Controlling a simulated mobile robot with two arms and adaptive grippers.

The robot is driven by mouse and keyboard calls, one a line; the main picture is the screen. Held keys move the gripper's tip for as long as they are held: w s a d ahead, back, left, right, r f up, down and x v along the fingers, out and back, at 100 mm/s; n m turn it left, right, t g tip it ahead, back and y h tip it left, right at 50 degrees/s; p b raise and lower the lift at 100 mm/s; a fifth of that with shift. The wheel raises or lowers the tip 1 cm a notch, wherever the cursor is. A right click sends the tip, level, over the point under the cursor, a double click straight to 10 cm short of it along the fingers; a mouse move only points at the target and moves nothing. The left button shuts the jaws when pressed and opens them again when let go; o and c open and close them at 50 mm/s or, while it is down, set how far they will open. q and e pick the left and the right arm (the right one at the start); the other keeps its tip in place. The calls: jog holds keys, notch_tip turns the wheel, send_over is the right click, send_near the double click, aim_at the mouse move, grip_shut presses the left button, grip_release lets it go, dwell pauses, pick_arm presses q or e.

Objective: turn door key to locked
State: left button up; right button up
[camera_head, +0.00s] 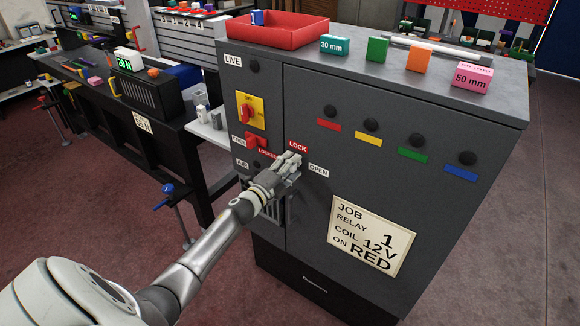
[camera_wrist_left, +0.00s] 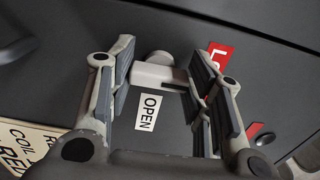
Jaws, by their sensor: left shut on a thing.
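The dark grey cabinet door (camera_head: 310,120) bears a red LOCK label (camera_head: 298,146) and a white OPEN label (camera_head: 318,170). My left gripper (camera_head: 290,168) is at the door between these labels and hides the key in the head view. In the left wrist view, the pale door key (camera_wrist_left: 160,72) lies between the two dark finger pads of my left gripper, which is shut on it. The OPEN label (camera_wrist_left: 149,112) shows between the fingers, and the red LOCK label (camera_wrist_left: 219,56) is partly hidden behind the right finger. The key's exact angle is hard to tell. My right gripper is not in view.
A yellow plate with a red rotary switch (camera_head: 246,112) and a red LOCKED tag lie left of the door. Colour-labelled dark knobs (camera_head: 371,125) line the door's upper right. A red tray (camera_head: 275,33) and coloured blocks stand on top. A job card (camera_head: 371,236) is below right.

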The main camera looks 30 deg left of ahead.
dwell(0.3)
pick_arm(q)
jog(key=o, duration=1)
jog(key=shift+s, duration=0.1)
jog(key=s, duration=1.2)
jog(key=shift+a, duration=0.15)
